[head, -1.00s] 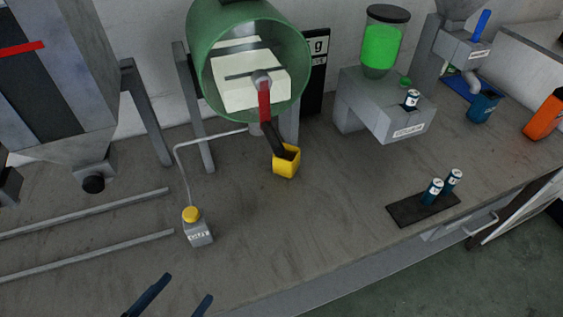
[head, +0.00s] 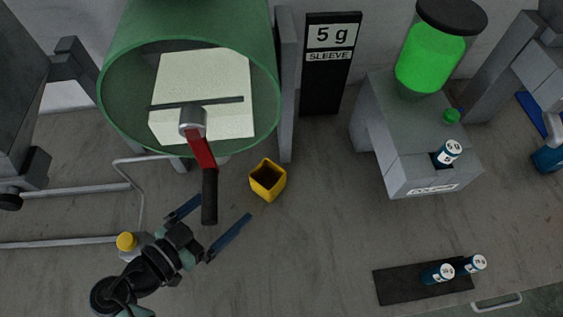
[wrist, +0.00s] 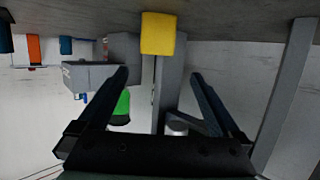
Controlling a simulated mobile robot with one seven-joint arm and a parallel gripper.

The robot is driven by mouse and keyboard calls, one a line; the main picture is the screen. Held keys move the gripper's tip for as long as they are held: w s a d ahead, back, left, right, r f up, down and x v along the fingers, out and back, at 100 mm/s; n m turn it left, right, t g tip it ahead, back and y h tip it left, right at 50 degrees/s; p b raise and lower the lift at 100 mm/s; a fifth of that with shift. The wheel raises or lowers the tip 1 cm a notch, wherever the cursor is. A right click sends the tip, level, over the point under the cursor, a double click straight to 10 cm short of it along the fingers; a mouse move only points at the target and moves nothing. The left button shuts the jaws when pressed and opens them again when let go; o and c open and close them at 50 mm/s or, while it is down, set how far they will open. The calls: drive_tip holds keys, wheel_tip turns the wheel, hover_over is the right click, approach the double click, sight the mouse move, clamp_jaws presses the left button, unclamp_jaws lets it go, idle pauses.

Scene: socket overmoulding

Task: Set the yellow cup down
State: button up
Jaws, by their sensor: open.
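The yellow cup (head: 267,181) stands upright on the grey bench, its dark opening facing up. It is right of the red and black lever of the green drum. My gripper (head: 208,233) is open and empty, left of and nearer than the cup, with a clear gap between them. In the wrist view, which looks upside down, the yellow cup (wrist: 158,34) shows beyond the open fingers (wrist: 162,85), near the top of the picture. Nothing touches the cup that I can see.
The green drum (head: 119,120) with its lever (head: 209,190) overhangs the bench beside the cup. A grey dispenser (head: 405,150) and a dark mat (head: 397,287) with cans stand to the right. The bench between cup and mat is clear.

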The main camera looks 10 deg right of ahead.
approach(276, 168)
drive_tip(key=shift+w+a+p, duration=0.1)
drive_tip(key=shift+w+p, duration=0.1)
drive_tip(key=shift+p, duration=0.2)
drive_tip(key=shift+p+x, duration=0.75)
drive_tip(key=shift+x, duration=2)
drive_tip(key=shift+s, duration=0.15)
drive_tip(key=shift+c, duration=0.3)
drive_tip(key=c, duration=1.3)
drive_tip(key=shift+r, duration=0.1)
